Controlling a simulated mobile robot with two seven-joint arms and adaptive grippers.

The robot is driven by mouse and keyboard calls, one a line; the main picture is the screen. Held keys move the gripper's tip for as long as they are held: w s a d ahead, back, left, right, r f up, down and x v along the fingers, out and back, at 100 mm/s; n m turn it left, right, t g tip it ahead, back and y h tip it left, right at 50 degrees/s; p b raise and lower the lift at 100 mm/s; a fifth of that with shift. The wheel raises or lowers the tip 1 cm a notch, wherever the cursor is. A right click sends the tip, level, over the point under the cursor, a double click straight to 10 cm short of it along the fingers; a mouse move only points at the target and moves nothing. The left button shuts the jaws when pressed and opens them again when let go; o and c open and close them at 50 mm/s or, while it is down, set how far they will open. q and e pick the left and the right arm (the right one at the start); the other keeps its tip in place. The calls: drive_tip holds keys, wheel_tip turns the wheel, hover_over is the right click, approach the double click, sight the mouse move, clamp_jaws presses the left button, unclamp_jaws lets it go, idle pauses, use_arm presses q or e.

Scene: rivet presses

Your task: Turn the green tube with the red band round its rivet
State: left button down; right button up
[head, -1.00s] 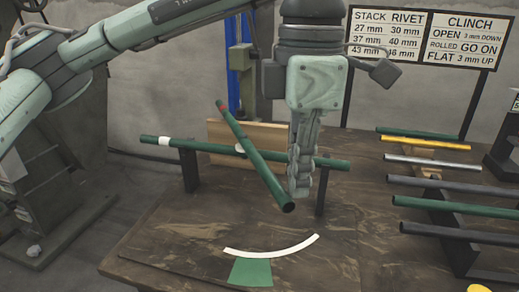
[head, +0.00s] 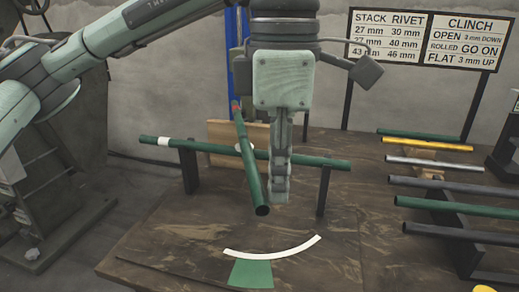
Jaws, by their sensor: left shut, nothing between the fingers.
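The green tube with the red band (head: 251,178) crosses over another green tube that has a white band (head: 212,147). Its red band is at the far end and its open end points toward me, above the table. A pale rivet spot shows at the crossing. My left gripper (head: 279,198) points down, shut and empty, just right of the banded tube's near part. I cannot tell whether it touches the tube. My right gripper is not in view.
Dark posts (head: 323,192) hold up the white-banded tube. A white arc (head: 275,254) and a green wedge (head: 251,273) mark the table in front. Several tubes lie on a rack (head: 432,194) at right. A sign (head: 432,40) stands behind.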

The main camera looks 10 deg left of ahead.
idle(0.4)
use_arm(q)
drive_tip(key=shift+s+a+m+b, duration=0.25)
drive_tip(key=shift+s+a+m, duration=0.1)
drive_tip(key=shift+a+m, duration=0.3)
drive_tip(key=shift+s+a+m+b, duration=0.25)
drive_tip(key=shift+s+a+m, duration=0.15)
drive_tip(key=shift+a, duration=0.35)
drive_tip(key=shift+d, duration=0.1)
drive_tip(key=shift+w+d, duration=0.6)
drive_tip(key=shift+d, duration=0.2)
drive_tip(key=shift+r, duration=0.15)
wheel_tip(320, 180, up, 7)
drive_tip(key=p, duration=0.5)
hover_over(253, 199)
drive_tip(key=w+d, duration=0.1)
drive_tip(key=d, duration=0.1)
drive_tip(key=shift+a, duration=0.1)
